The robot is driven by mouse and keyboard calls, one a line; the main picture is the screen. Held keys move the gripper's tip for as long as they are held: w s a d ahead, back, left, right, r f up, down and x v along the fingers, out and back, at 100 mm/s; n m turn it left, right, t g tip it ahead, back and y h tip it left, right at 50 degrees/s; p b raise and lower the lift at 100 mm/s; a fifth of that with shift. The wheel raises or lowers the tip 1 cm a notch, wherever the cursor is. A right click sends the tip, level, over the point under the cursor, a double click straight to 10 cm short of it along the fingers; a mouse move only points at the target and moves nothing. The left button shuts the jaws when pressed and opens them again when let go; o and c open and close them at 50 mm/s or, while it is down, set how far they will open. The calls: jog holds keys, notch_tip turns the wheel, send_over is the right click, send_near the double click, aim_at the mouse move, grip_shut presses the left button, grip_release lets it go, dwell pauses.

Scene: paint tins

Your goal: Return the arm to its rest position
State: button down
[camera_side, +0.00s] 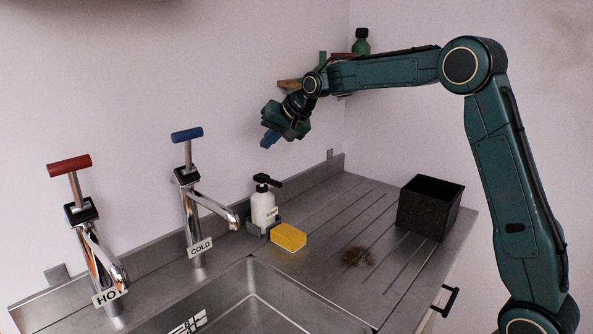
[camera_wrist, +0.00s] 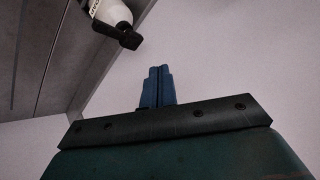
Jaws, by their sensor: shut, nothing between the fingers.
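My gripper (camera_side: 268,138) is in the air at the end of my raised, bent teal arm, in front of the wall and above the counter. Its blue fingers point down and to the left. In the wrist view the two blue fingers (camera_wrist: 158,85) are together, with nothing between them. No thing touches the gripper.
A white soap bottle with a black pump (camera_side: 263,207) stands on the counter below my gripper, next to a yellow sponge (camera_side: 288,237). Hot (camera_side: 88,240) and cold (camera_side: 190,205) taps stand left by the sink (camera_side: 255,305). A black bin (camera_side: 428,208) stands right. A brown stain (camera_side: 356,257) marks the drainer.

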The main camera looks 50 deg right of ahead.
jog(key=s+a+r+n+g, duration=0.1)
jog(key=s+a+r+n, duration=0.15)
jog(key=s, duration=0.85)
jog(key=s+a+r+n+g, duration=0.15)
jog(key=s+a, duration=0.25)
jog(key=s, duration=0.7)
jog(key=s+f+n, duration=0.1)
jog(key=s+f, duration=0.1)
jog(key=s, duration=0.5)
jog(key=s+a+f+n, duration=0.1)
jog(key=s+f, duration=0.2)
jog(key=s, duration=0.4)
jog(key=s+f+n, duration=0.1)
jog(key=s+f, duration=0.1)
jog(key=s, duration=0.5)
jog(key=shift+s+a+f+g+h, duration=0.2)
jog(key=shift+f+g+h, duration=0.1)
jog(key=shift+g+h, duration=0.1)
jog(key=shift+w, duration=0.1)
